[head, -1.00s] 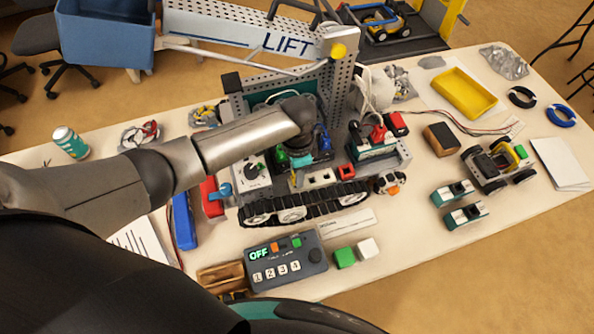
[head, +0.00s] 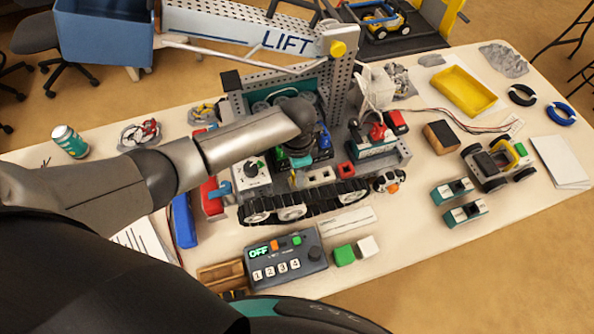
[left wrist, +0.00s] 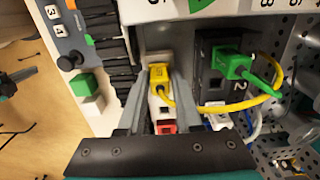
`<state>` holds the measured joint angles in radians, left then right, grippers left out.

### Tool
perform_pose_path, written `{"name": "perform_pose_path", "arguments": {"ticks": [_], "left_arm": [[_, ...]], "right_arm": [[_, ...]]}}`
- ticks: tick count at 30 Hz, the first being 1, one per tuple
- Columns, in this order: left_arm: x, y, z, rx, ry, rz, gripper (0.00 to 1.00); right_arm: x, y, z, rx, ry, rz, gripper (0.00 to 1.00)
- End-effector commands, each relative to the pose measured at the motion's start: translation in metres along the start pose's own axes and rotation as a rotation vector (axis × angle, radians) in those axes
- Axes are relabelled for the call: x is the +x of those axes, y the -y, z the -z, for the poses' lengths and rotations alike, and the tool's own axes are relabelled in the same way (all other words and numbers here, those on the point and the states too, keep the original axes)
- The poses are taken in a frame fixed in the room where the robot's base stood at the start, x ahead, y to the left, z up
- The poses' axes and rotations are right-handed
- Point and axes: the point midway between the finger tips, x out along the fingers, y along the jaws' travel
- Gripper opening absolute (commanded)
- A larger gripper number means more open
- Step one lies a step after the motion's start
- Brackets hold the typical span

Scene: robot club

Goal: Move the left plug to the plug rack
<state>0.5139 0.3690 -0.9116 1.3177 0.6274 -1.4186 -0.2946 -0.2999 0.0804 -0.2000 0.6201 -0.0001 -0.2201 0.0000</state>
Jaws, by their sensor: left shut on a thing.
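My left gripper (left wrist: 159,74) is shut on the yellow plug (left wrist: 158,80), whose yellow cable loops off to the right in the left wrist view. The plug is at the plug rack, a row with a white socket (left wrist: 163,104) and a red socket (left wrist: 166,127) beside it. In the head view the rack's white socket (head: 320,175) and red socket (head: 346,170) show in front of the rover. I cannot tell whether the plug is seated. A green plug (left wrist: 231,65) sits in the dark panel (left wrist: 212,84) marked 2. My right gripper is out of view.
The LIFT frame (head: 285,42) stands behind my left arm. Rover tracks (head: 305,204) lie in front of the rack. A control box (head: 287,262) reading OFF and green and white cubes (head: 345,255) are nearer. A white plug (left wrist: 216,121) lies near the panel.

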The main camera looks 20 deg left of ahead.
Motion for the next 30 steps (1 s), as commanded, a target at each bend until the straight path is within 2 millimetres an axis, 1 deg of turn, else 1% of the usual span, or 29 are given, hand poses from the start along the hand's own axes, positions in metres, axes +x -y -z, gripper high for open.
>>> {"name": "perform_pose_path", "arguments": {"ticks": [30], "left_arm": [[0.0082, 0.0002, -0.0003, 0.0, 0.0, 0.0, 0.0]], "right_arm": [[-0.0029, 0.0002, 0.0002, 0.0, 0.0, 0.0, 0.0]]}}
